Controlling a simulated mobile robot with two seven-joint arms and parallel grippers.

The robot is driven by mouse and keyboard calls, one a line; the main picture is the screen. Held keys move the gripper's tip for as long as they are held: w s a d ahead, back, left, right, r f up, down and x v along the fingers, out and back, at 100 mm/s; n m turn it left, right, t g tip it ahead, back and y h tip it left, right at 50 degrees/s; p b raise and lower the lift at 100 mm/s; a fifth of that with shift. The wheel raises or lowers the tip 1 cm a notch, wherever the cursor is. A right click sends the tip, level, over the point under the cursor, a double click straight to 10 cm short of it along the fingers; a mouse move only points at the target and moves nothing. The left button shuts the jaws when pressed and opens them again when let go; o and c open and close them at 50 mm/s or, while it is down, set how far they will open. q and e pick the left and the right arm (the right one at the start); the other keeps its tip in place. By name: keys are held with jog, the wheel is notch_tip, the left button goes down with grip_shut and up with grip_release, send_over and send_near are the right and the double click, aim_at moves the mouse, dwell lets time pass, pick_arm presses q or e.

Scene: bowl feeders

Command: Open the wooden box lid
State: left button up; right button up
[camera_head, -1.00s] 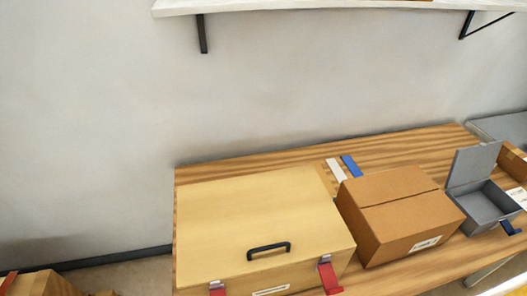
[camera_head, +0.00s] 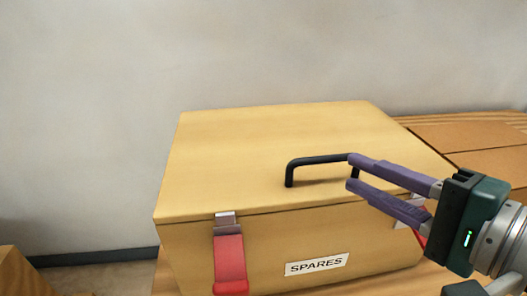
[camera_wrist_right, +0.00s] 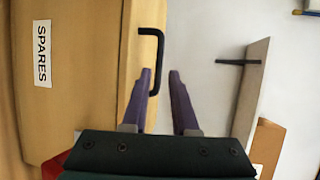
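The wooden box (camera_head: 190,262) has a SPARES label on its front, and its light wood lid (camera_head: 260,140) lies shut on top. A black handle (camera_head: 310,161) stands on the lid near its front edge; it also shows in the right wrist view (camera_wrist_right: 149,31). My right gripper (camera_head: 351,171) has purple fingers and is open at the handle's right end. The handle's right post shows between the fingers in the head view, but I cannot tell whether they touch it. In the right wrist view, my right gripper (camera_wrist_right: 161,72) shows a clear gap. My left gripper is out of view.
A red latch (camera_head: 230,262) hangs at the box's front left; the right latch is mostly hidden behind my gripper. A cardboard box (camera_head: 470,135) stands close on the right. The wall is behind, and the space above the lid is clear.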

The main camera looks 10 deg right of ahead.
aim_at(324, 157)
jog(key=shift+w+f, duration=0.2)
jog(key=shift+w, duration=0.4)
jog(key=x, duration=0.9)
grip_shut()
jog(key=shift+r, duration=0.1)
dwell(0.8)
